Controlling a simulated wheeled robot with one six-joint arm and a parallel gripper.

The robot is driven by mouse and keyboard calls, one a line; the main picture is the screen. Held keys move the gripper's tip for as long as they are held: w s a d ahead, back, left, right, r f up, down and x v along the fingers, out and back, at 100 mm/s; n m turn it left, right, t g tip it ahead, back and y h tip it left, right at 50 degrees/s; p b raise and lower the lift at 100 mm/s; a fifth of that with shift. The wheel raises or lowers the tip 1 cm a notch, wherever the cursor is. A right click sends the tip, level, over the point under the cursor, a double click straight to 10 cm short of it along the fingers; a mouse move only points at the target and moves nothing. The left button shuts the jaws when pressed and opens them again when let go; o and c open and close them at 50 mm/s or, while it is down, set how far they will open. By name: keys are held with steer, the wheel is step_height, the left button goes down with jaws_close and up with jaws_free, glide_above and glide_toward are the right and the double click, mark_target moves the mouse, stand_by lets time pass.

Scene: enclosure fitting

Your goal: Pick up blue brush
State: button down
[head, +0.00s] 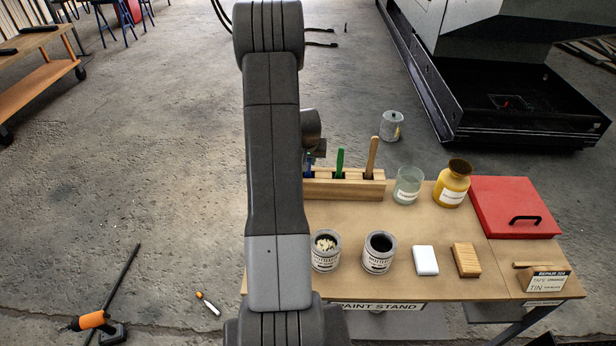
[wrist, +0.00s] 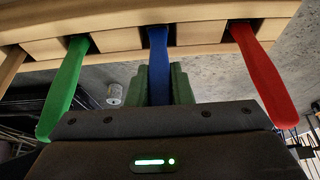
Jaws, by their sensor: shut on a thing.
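The blue brush (wrist: 158,65) stands handle-up in a slot of the wooden brush rack, in the middle of the wrist view. My gripper (wrist: 165,85) is shut on its handle, with the green fingers showing around it. In the head view a small bit of the blue brush (head: 309,160) shows beside my arm, at the left part of the rack. The bristle end is hidden in the rack. My arm covers much of the left side in the head view.
The wooden rack (head: 345,189) also holds a green brush (head: 340,162) and a wooden-handled one (head: 372,156). A red brush (wrist: 262,75) stands on the other side of the blue one. A glass jar (head: 407,186) and yellow bottle (head: 452,184) stand right of the rack.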

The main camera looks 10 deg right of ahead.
steer(key=shift+r, duration=0.1)
step_height(320, 180, up, 18)
steer(key=b, duration=0.2)
stand_by(0.6)
stand_by(0.7)
